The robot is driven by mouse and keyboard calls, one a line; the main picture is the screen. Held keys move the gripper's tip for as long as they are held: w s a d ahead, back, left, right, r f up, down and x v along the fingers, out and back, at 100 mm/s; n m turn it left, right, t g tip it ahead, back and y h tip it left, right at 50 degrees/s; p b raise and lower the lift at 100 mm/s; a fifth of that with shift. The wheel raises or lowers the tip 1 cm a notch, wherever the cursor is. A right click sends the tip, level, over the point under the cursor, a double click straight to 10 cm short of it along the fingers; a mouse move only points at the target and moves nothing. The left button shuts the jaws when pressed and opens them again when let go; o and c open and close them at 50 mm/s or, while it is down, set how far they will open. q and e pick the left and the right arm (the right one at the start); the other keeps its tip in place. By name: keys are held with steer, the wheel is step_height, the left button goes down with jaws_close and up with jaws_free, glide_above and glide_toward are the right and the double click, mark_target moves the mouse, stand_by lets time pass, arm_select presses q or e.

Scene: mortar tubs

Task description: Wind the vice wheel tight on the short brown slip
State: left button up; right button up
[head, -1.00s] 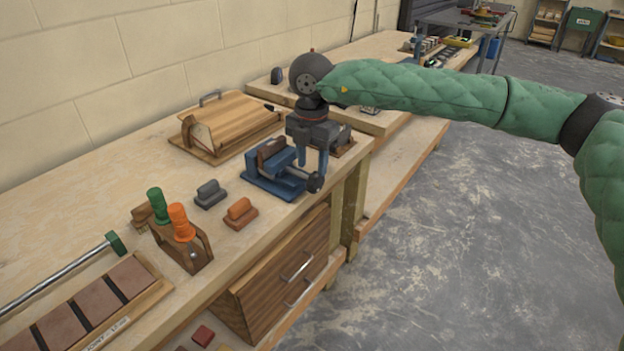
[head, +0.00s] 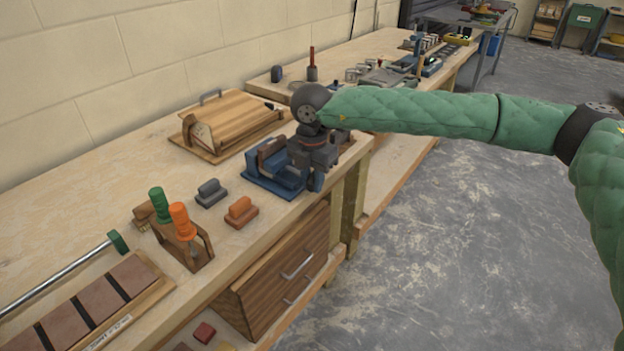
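The blue vice (head: 258,183) sits near the front edge of the bench. A brown slip (head: 270,150) stands upright between its jaws; I cannot tell how tightly it is held. My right gripper (head: 314,182) points down at the vice's right end, where the wheel is. The gripper hides the wheel, so I cannot tell whether the fingers touch it. My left gripper is not in view.
A wooden slatted box (head: 232,122) stands behind the vice. A grey block (head: 210,193) and an orange block (head: 241,212) lie left of it. A wooden rack (head: 199,247) holds green-handled and orange-handled tools. A drawer (head: 280,270) is under the bench edge.

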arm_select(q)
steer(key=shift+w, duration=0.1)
arm_select(e)
jaws_close()
steer(key=shift+g, duration=0.3)
steer(key=shift+w+d+g+y+b, duration=0.1)
steer(key=shift+g+y+b, duration=0.4)
steer(key=shift+g+y, duration=0.1)
steer(key=shift+w+d+r+g+y, duration=0.1)
steer(key=shift+r+g+y, duration=0.05)
steer(key=shift+g+y, duration=0.4)
steer(key=shift+w+r+g+y, duration=0.1)
steer(key=shift+w+g+y, duration=0.05)
steer(key=shift+g+y, duration=0.65)
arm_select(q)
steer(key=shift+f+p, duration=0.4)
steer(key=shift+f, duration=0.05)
arm_select(e)
steer(key=shift+w+d+g, duration=0.1)
steer(key=shift+g, duration=0.55)
